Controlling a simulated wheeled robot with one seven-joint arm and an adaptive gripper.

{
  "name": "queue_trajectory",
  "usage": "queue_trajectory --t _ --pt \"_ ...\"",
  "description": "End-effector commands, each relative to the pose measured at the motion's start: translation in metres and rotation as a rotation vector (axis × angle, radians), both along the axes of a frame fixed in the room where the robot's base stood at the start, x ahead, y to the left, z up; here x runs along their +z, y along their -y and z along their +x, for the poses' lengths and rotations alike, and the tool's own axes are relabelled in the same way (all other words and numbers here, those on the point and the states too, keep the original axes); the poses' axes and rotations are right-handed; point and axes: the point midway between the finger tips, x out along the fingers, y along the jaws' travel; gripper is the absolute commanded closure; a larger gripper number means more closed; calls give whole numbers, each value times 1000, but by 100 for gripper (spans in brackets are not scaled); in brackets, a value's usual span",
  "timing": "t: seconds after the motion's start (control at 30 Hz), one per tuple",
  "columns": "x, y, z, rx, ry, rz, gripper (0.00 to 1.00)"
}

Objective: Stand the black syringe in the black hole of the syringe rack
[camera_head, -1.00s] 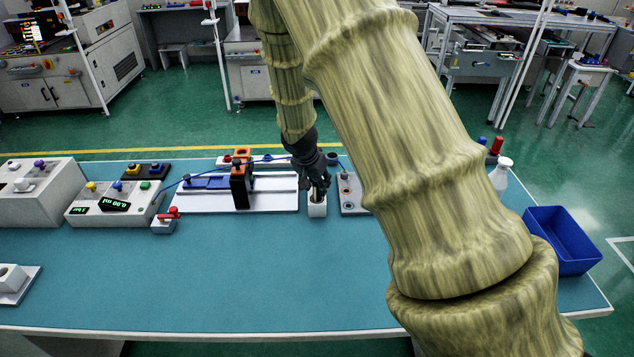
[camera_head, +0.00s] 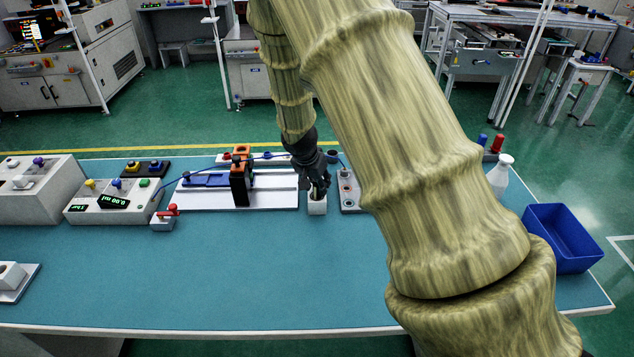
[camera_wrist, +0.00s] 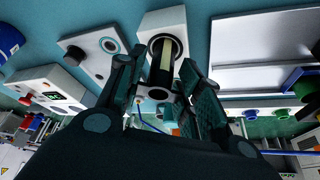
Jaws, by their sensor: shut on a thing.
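A small white holder (camera_head: 317,208) stands on the table, just below my gripper (camera_head: 319,186). In the wrist view, the white holder (camera_wrist: 168,20) has a dark round opening. A slim syringe with a pale, yellowish barrel (camera_wrist: 166,62) runs from this opening to between the fingers of my gripper (camera_wrist: 166,88). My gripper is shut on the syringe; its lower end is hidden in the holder. The syringe rack (camera_head: 347,198) appears to be the grey plate with round holes right of the holder, partly hidden by my arm. It also shows in the wrist view (camera_wrist: 95,62).
A white base with blue and orange parts (camera_head: 270,195) lies left of the holder. A control box with a display (camera_head: 110,205) stands farther left. A blue bin (camera_head: 560,240) and a white bottle (camera_head: 500,175) are at the right. The front of the table is clear.

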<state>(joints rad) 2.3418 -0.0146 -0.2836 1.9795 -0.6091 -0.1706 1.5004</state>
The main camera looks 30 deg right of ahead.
Motion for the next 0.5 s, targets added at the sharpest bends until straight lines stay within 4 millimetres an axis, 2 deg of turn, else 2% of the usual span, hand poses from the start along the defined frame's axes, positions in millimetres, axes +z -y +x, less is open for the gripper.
queue_trajectory --t 0.5 --pt "-12 0 0 -1 0 0 87"
